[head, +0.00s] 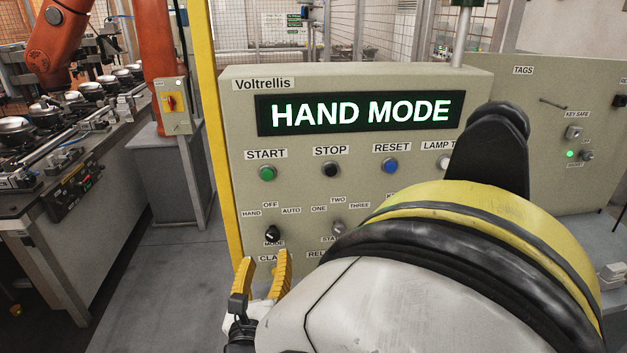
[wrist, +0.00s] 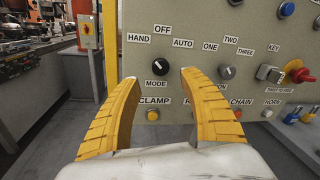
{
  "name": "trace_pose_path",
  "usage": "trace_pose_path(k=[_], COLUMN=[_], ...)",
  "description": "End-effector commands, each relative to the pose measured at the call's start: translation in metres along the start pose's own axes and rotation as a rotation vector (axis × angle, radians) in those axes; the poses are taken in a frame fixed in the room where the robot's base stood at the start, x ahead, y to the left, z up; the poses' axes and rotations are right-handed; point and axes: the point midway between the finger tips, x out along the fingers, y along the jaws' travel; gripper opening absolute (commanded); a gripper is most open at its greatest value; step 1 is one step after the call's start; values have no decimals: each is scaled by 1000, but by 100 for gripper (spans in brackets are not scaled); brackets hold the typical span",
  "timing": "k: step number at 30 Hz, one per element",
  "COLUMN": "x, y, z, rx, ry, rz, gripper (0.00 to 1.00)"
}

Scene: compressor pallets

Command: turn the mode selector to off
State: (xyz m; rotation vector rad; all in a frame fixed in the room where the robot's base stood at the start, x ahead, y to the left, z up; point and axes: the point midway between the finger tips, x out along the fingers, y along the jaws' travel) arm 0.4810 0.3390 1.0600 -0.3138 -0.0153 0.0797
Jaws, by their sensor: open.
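The mode selector is a black knob (head: 272,234) on the beige panel, below the HAND, OFF and AUTO labels. In the wrist view the knob (wrist: 157,68) shows between and beyond my fingertips, with its white mark toward the upper left, on the HAND side. The panel's display (head: 360,113) reads HAND MODE in lit letters. My gripper (head: 264,264) is open, its yellow fingers just below the knob in the head view. In the wrist view my gripper (wrist: 161,80) is empty, and the knob looks apart from both fingers.
Right of the mode knob is a second selector (wrist: 227,72) labelled ONE, TWO, THREE, then a key switch with a red key (wrist: 300,73). Below is an orange CLAMP button (wrist: 152,115). Green, black and blue buttons sit above. A yellow post (head: 219,130) edges the panel's left.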

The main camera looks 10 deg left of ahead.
Motion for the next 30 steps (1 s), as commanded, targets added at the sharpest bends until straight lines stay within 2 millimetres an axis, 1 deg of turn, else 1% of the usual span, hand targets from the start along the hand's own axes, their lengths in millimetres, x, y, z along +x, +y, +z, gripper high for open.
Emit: trace_pose_path(k=[1, 6, 9, 12, 16, 23, 24, 26, 27, 29, 30], x=[12, 46, 62, 73, 80, 81, 81, 81, 81, 81, 81], y=[-1, -1, -1, -1, -1, -1, -1, -1, -1, -1, -1], z=[-1, -2, -2, -2, 0, 0, 0, 0, 0, 0, 0], rx=[1, 2, 3, 3, 4, 4, 4, 4, 4, 4, 4], ry=[2, 2, 2, 2, 2, 2, 2, 2, 2, 2, 2], rz=[-5, -4, -3, -3, -1, -1, -1, -1, -1, -1, -1], gripper=[51, 51, 51, 51, 51, 51, 50, 31, 19, 1, 0])
